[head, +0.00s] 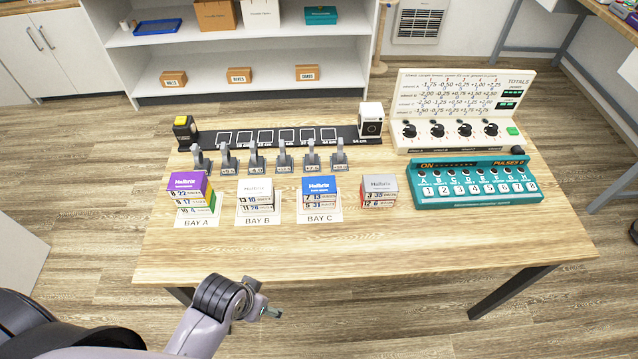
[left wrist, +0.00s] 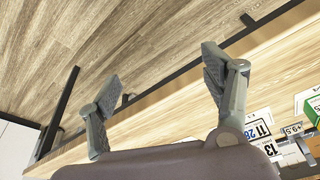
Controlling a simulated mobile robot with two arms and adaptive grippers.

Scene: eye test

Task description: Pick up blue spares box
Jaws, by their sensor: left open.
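Two things could be the blue spares box, and I cannot read the word spares on either. A blue-topped box (head: 319,186) sits on a stack at the BAY C card on the table. A teal-blue box (head: 321,15) with a small label stands on the upper shelf. My left gripper (head: 266,312) is in front of the table's near edge, apart from both boxes. In the left wrist view its two fingers (left wrist: 160,82) are spread wide with nothing between them. Neither blue box is clearly seen there. My right gripper is out of view.
The wooden table (head: 400,240) has a clear front strip. Purple-topped (head: 187,181), white (head: 255,190) and grey-topped (head: 379,184) stacks flank the blue one. Grey levers (head: 284,160) stand behind, a teal console (head: 475,184) at right. The shelf (head: 120,38) holds a blue tray (head: 157,27) and cartons.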

